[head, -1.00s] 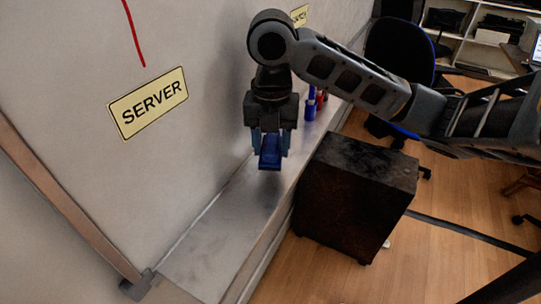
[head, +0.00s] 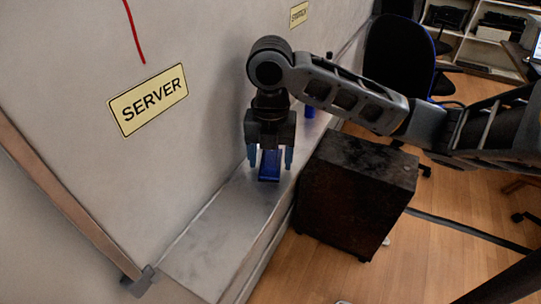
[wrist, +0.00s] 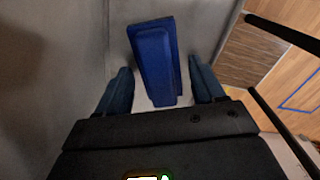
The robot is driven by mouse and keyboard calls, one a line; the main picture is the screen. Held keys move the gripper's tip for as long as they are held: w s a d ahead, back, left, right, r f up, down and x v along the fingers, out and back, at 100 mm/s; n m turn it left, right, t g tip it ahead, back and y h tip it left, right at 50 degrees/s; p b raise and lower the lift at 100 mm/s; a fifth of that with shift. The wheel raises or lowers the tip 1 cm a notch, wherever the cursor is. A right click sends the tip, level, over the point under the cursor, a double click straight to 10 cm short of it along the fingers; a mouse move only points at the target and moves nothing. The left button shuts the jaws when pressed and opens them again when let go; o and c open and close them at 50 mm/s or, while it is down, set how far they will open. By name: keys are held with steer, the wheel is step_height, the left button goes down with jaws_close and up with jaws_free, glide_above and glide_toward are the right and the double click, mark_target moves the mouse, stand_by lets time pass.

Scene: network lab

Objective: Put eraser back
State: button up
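The blue eraser (head: 269,166) rests on the metal tray (head: 215,228) below the whiteboard. In the wrist view the eraser (wrist: 156,60) lies between the two fingers, with a gap on each side. My gripper (head: 270,166) points down over the tray with its fingers spread around the eraser, not touching it. The gripper also shows in the wrist view (wrist: 162,88).
The whiteboard (head: 75,95) rises behind the tray and carries a SERVER label (head: 148,100). A blue marker (head: 309,111) stands farther along the tray, partly hidden by my arm. A dark cabinet (head: 355,190) stands right of the tray.

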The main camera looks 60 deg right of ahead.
mark_target(271, 156)
steer(key=shift+o, duration=0.4)
steer(key=shift+r, duration=0.15)
step_height(271, 156, up, 12)
steer(key=p, duration=0.1)
